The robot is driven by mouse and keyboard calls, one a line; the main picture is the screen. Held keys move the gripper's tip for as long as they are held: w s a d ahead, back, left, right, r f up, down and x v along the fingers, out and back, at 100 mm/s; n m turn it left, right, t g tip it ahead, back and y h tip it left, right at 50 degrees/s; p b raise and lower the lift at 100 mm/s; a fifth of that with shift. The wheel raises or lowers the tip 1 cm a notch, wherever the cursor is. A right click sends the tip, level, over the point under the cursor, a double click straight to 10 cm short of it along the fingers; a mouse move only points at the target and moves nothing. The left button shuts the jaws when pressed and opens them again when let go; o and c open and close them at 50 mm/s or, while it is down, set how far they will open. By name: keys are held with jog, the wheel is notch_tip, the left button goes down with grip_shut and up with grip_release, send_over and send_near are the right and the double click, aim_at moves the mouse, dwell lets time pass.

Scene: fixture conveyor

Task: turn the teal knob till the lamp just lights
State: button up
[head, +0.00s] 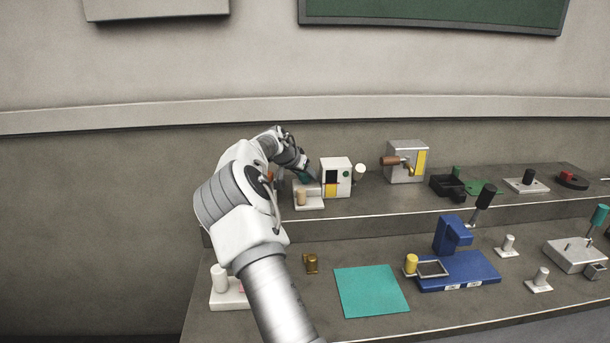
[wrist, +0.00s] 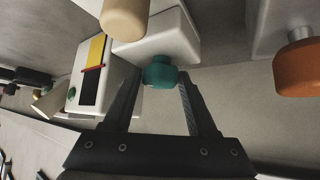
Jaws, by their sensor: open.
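The teal knob (wrist: 160,72) sits on the side of a white block (wrist: 165,40) in the wrist view. In the head view the knob (head: 304,176) is partly hidden by my wrist. My gripper (wrist: 160,84) is open, with its two dark fingertips on either side of the knob; I cannot tell whether they touch it. A cream rounded cylinder (wrist: 125,14) stands by the white block, unlit as far as I can see. I cannot tell for sure whether it is the lamp.
A white box (head: 336,170) with a black window, yellow strip and green dot stands right beside the knob's block. An orange-brown knob (wrist: 299,68) is close on the other side in the wrist view. A grey box with a tap (head: 406,160) stands farther right.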

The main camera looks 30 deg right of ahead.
grip_shut()
jog(key=shift+s+f+n+t+y+b, duration=0.1)
jog(key=shift+n+t+y+b, duration=0.25)
jog(key=shift+n+b, duration=0.35)
jog(key=shift+n+t+y, duration=0.25)
jog(key=shift+n+t, duration=0.2)
jog(key=shift+n, duration=0.15)
grip_release()
jog(key=shift+a+r, duration=0.1)
jog(key=shift+r, duration=0.1)
